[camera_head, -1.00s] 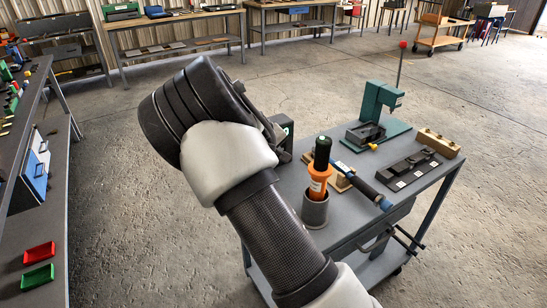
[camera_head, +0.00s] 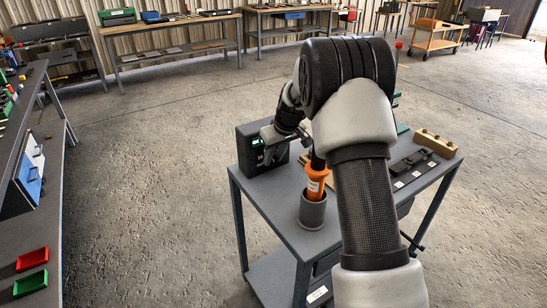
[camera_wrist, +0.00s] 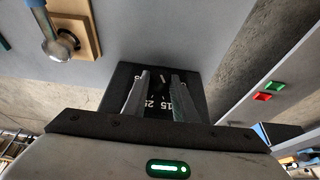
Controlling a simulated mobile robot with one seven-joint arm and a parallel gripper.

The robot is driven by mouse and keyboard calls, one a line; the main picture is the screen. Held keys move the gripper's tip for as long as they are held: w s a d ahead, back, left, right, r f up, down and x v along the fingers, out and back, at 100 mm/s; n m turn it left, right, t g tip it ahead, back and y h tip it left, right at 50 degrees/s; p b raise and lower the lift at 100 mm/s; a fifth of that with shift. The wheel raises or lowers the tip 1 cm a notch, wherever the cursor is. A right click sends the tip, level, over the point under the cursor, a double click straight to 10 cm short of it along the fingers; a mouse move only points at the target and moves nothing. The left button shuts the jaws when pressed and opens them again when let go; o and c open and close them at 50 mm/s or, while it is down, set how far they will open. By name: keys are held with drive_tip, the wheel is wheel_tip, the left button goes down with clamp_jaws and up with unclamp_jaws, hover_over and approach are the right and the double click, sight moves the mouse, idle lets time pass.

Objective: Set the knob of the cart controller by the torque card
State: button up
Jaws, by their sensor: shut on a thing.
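The cart controller (camera_head: 250,152) is a dark box with green lit marks at the back left corner of the cart. My gripper (camera_head: 270,140) is at its front face. In the wrist view the controller's dark dial face (camera_wrist: 120,82) shows white numbers, among them 15 and 25. The two fingers of my gripper (camera_wrist: 160,98) reach onto the middle of that face and are shut on the knob, which is mostly hidden between them. The knob's pointer setting cannot be read. I cannot make out the torque card in either view.
An orange-handled tool (camera_head: 316,183) stands in a grey cup (camera_head: 312,212) on the cart near my arm. A black strip with white labels (camera_head: 412,168) and a wooden block (camera_head: 435,143) lie on the right. A wooden piece with a metal part (camera_wrist: 72,32) is beside the controller.

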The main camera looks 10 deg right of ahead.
drive_tip(key=shift+f, duration=0.1)
drive_tip(key=o, duration=1)
drive_tip(key=shift+o, duration=0.2)
drive_tip(key=p+v, duration=0.1)
drive_tip(key=v, duration=1.6)
drive_tip(key=shift+r, duration=0.2)
